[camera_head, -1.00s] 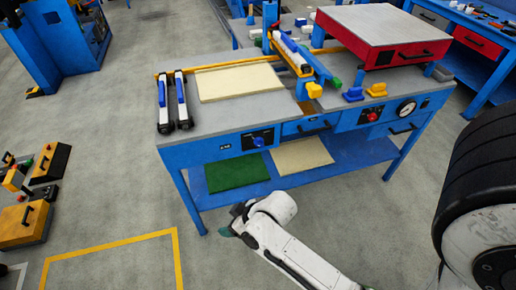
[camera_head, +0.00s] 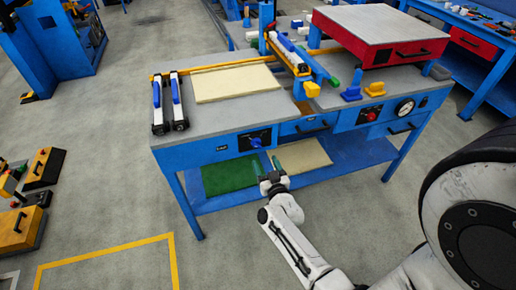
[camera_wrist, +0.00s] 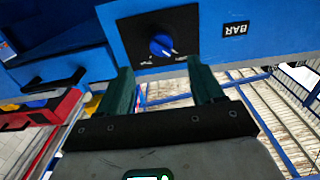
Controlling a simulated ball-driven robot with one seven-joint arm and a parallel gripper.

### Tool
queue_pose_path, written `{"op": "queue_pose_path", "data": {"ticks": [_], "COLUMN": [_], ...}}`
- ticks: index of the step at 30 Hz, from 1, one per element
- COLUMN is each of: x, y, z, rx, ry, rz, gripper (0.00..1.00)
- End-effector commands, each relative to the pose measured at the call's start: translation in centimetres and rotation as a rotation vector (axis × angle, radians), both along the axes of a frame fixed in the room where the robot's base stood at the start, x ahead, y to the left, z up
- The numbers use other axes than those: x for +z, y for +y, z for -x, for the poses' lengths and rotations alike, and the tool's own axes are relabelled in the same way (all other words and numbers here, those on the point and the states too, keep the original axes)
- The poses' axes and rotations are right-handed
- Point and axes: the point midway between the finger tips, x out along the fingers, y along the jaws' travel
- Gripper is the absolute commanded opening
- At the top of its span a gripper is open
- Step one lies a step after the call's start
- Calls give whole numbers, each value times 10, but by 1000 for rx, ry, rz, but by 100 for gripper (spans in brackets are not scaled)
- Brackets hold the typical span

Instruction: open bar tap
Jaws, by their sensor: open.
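The bar tap is a round blue knob (camera_wrist: 162,45) on a black plate (camera_wrist: 133,22) in the blue front panel of the bench. A small label reading BAR (camera_wrist: 235,29) sits beside the plate in the wrist view. In the head view the knob (camera_head: 256,142) shows just above my gripper (camera_head: 271,174). In the wrist view my gripper (camera_wrist: 162,82) is open and empty, its two dark green fingers apart and pointing at the panel. The knob appears ahead of the gap between the fingertips, clear of both. The knob's exact distance from the fingers is hard to tell.
A drawer handle (camera_wrist: 50,82) and a red block (camera_wrist: 48,120) show at the left of the wrist view. The lower shelf (camera_head: 340,155) holds a green board (camera_head: 229,176) and a cream board (camera_head: 302,155). A gauge (camera_head: 404,107) is on the panel's right.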

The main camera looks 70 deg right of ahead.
Motion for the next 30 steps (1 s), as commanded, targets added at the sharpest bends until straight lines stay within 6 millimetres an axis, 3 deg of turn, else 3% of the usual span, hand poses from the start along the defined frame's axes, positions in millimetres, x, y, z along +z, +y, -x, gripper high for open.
{"op": "queue_pose_path", "data": {"ticks": [9, 15, 27, 30], "x": [0, 0, 0, 0], "y": [-44, -62, -68, -67], "z": [-39, -54, -59, -59], "rx": [2, 2, 3, 3], "ry": [0, -1, 0, 0], "rz": [1, -1, -1, -1], "gripper": [67, 67, 67, 59]}}
